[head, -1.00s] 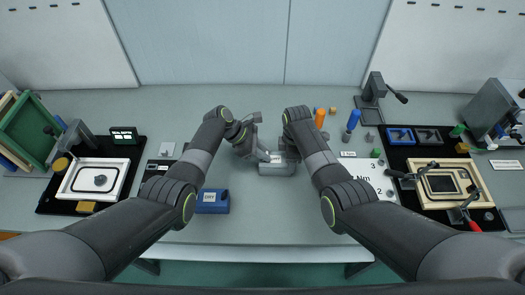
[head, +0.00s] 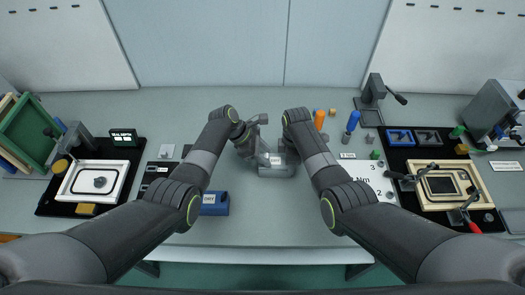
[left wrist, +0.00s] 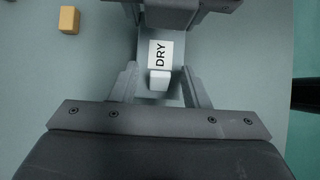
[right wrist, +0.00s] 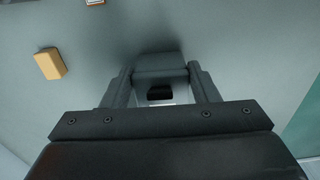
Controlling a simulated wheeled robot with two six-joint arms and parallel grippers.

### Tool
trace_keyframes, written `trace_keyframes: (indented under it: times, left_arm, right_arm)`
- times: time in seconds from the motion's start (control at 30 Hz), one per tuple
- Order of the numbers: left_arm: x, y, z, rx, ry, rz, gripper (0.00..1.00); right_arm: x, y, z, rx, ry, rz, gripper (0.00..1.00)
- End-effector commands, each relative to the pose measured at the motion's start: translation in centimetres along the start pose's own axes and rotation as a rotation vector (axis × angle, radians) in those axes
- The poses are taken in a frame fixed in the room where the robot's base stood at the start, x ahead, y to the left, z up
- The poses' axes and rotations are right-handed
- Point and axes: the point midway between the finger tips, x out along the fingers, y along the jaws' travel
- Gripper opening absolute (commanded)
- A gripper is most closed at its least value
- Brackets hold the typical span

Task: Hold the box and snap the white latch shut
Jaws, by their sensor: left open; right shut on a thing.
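The grey box (head: 276,172) sits on the bench in the middle of the head view. In the left wrist view its pale top carries a DRY label (left wrist: 160,54), with the white latch (left wrist: 159,81) at the label's near end. My left gripper (head: 264,156) is open over the box, its two fingers on either side of the latch in the left wrist view. I cannot tell whether they touch it. My right gripper (right wrist: 160,88) is shut on the box from the right side. Its arm hides part of the box in the head view.
A blue DRY box (head: 214,204) stands near the front edge. A black mat with a white-framed panel (head: 93,181) lies left; a clamped tan panel (head: 446,187) lies right.

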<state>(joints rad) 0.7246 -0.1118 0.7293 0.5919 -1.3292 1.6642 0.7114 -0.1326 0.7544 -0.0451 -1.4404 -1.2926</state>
Motion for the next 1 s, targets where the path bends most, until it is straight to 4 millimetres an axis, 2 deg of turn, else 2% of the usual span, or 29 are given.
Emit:
trace_keyframes:
  times: [0.27, 0.73, 0.83, 1.0]
  left_arm:
    - [-1.9, 0.1, -0.1, 0.001, -0.001, 0.003, 0.42]
    - [-9.9, 0.1, 0.0, 0.001, 0.001, 0.004, 0.42]
    - [-11.1, 0.1, -0.1, 0.0, 0.001, 0.003, 0.42]
    - [-11.9, 0.1, 0.0, 0.0, 0.0, 0.0, 0.42]
  right_arm:
    - [0.0, 0.0, -0.1, 0.0, 0.001, 0.0, 0.19]
    - [0.0, 0.0, -0.1, 0.0, 0.001, 0.0, 0.19]
    - [0.0, 0.0, -0.1, 0.0, 0.001, 0.001, 0.19]
    - [0.0, 0.0, -0.1, 0.0, 0.001, 0.0, 0.19]
